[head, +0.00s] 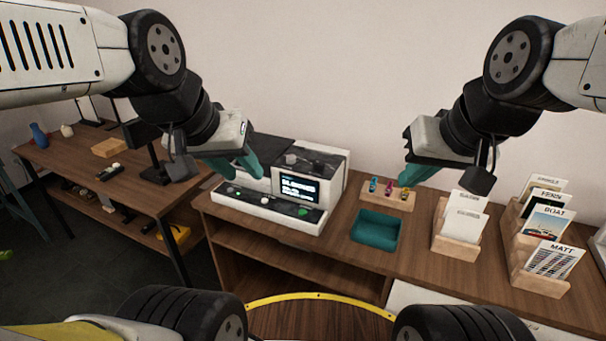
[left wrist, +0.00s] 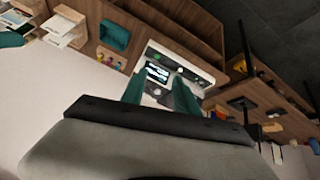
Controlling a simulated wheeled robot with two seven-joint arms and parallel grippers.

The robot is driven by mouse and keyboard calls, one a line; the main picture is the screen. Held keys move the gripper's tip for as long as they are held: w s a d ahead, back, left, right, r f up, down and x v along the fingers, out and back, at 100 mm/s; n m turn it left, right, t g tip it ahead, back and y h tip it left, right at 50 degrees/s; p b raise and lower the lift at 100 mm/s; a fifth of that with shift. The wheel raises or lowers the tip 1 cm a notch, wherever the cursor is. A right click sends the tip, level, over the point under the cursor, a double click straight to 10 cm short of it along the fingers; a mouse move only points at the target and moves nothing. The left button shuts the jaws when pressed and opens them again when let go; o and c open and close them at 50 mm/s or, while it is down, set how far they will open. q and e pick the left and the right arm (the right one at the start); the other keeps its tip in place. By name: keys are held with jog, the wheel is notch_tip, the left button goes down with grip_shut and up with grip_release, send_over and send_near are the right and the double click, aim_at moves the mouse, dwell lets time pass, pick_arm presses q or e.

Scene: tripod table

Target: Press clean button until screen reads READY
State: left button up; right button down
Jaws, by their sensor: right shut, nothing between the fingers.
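A white and black machine (head: 325,172) stands on the wooden counter. Its lit screen (head: 297,187) shows light text on dark, too small to read surely; the screen also shows in the left wrist view (left wrist: 157,73). A dark front panel below it carries several small buttons, with a green button (head: 303,211) at its right end. I cannot tell which one is the clean button. My left gripper (head: 238,168) is above the machine's left part, its teal fingers (left wrist: 158,92) apart and empty. My right gripper (head: 412,178) is shut and empty above the counter, right of the machine.
Right of the machine are a teal tray (head: 376,229), a wooden block with small coloured items (head: 388,193) and wooden holders with cards (head: 463,222). A second table (head: 130,185) stands at left. A yellow-edged round table (head: 320,318) is in front.

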dwell(0.3)
pick_arm(q)
grip_shut()
dwell(1.6)
